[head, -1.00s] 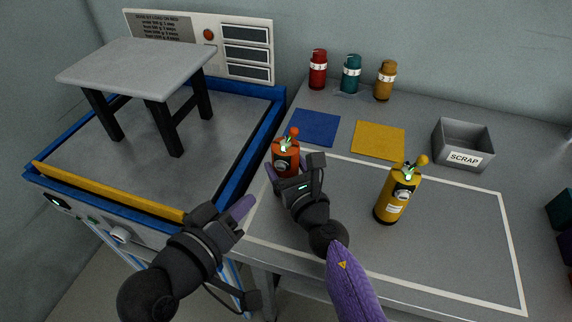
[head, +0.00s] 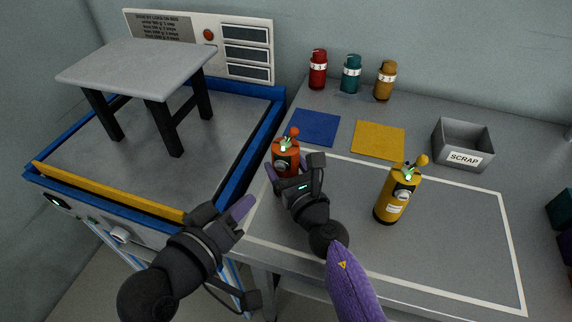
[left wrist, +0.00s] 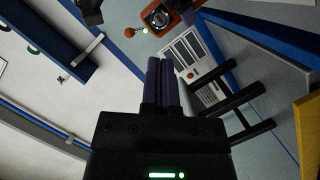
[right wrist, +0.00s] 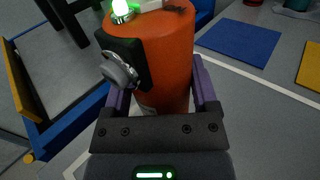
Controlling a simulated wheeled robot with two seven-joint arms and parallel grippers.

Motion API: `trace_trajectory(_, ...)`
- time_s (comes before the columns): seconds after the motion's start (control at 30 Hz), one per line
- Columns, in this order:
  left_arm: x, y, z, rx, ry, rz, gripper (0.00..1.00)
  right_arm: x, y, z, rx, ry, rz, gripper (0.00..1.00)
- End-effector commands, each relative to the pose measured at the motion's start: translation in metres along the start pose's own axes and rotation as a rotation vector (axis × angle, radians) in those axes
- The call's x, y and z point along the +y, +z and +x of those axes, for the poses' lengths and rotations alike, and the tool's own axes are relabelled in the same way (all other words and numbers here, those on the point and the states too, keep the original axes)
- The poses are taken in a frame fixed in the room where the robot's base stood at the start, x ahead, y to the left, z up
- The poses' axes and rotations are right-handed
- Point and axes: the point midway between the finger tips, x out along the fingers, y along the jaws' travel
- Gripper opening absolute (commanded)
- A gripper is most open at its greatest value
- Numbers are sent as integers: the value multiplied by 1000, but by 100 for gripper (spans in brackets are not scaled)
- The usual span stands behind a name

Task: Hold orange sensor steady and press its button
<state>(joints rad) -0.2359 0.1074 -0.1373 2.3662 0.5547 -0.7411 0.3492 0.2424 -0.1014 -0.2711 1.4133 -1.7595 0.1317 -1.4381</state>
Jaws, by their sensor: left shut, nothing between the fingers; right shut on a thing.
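The orange sensor (head: 285,158) stands upright on the grey table, near its left edge. It has a round orange knob on a stem at its top, a green light and a dial on its side. My right gripper (head: 275,172) is shut on its body; in the right wrist view the fingers (right wrist: 162,95) lie on both sides of the orange sensor (right wrist: 165,55). My left gripper (head: 246,204) is shut and empty, below and left of the sensor. In the left wrist view its fingers (left wrist: 161,85) are together, and the orange sensor (left wrist: 165,15) shows beyond them.
A yellow sensor (head: 397,193) stands right of my right gripper. Blue (head: 315,127) and yellow (head: 379,140) mats, a scrap bin (head: 464,144) and red, teal and ochre bottles (head: 351,74) are behind. A blue-edged test bed with a grey stool (head: 138,66) is at left.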

Motion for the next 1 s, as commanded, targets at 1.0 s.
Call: trace_trajectory(1.0,6,8,67,-485,59,874,0,0,0,0,0,0,0,8)
